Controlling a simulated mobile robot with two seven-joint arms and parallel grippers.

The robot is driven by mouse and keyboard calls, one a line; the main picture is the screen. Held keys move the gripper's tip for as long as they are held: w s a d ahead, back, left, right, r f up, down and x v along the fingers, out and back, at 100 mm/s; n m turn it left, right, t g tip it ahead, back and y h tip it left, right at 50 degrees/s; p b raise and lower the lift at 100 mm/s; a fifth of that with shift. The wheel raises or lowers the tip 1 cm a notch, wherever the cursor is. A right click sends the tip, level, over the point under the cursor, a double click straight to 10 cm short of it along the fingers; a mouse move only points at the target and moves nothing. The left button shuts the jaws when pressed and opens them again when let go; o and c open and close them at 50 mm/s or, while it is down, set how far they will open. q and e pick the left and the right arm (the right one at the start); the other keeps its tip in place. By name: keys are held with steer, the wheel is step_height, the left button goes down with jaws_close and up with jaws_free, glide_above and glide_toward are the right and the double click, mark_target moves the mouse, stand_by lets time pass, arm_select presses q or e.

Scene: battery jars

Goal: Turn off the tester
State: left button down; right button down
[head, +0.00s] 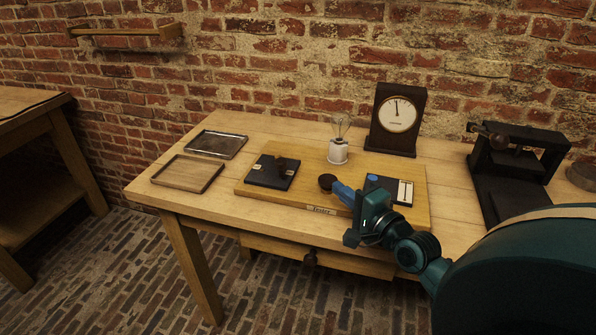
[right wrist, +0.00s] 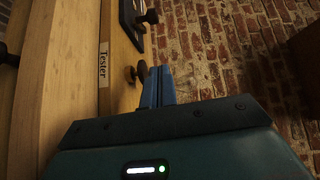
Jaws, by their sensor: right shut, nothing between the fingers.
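The tester is a light wooden board (head: 240,188) on the table, with a "Tester" label (head: 322,210) on its front edge; the label also shows in the right wrist view (right wrist: 103,65). It bears a black plate with a small knob (head: 272,171), a clear bulb on a white socket (head: 338,152) that looks unlit, and a dark round knob (head: 327,181). My right gripper (head: 340,190) is shut and empty, its blue fingertips right beside the round knob; contact is unclear. In the right wrist view the fingertips (right wrist: 160,72) are close to a brown knob (right wrist: 142,69). My left gripper is out of view.
A dark dial gauge (head: 396,120) stands behind the board, its needle near upright. A black plate with a pale strip (head: 403,192) lies partly behind my gripper. Two trays (head: 188,174) (head: 217,144) lie at left. A black device (head: 512,165) stands at right.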

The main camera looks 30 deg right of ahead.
glide_toward(279, 161)
steer(key=d, duration=0.1)
steer(key=w+d, duration=0.1)
steer(key=d, duration=0.1)
steer(key=w+d, duration=0.1)
steer(key=d, duration=0.1)
steer(key=shift+w+d+f, duration=0.1)
steer(key=shift+d+f, duration=0.05)
steer(key=shift+f, duration=0.1)
steer(key=w+a, duration=0.2)
steer(key=shift+w+a+f, duration=0.1)
steer(key=shift+w, duration=0.2)
steer(key=shift+w+a+f, duration=0.1)
steer(key=shift+w+a, duration=0.25)
